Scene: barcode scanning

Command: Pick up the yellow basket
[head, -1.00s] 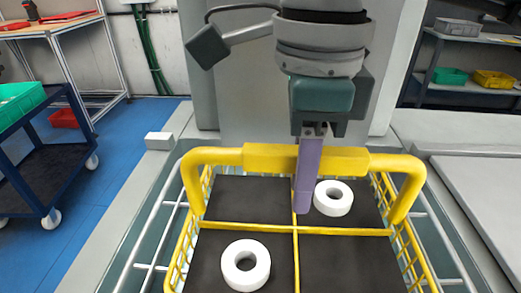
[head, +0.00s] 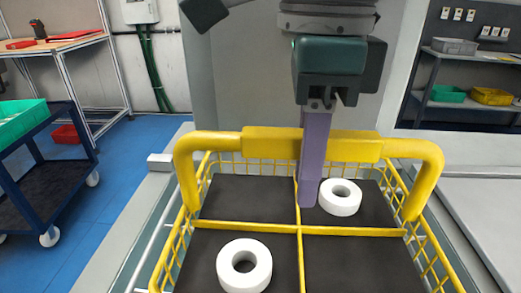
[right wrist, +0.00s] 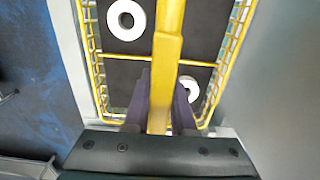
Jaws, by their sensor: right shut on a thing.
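The yellow basket (head: 300,229) fills the lower middle of the head view, with a thick handle across its top and dark compartments inside. One white ring (head: 244,266) lies in the near left compartment and another white ring (head: 340,197) in the far right one. My right gripper (head: 314,195) comes down from above, its purple fingers shut around the middle of the handle. In the right wrist view the fingers (right wrist: 160,105) lie on both sides of the yellow handle (right wrist: 166,70). My left gripper is not in view.
A blue cart (head: 50,140) with a green bin stands at the left, before a workbench (head: 70,40). A shelf (head: 465,105) with bins stands at the back right. A grey surface (head: 480,190) lies right of the basket.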

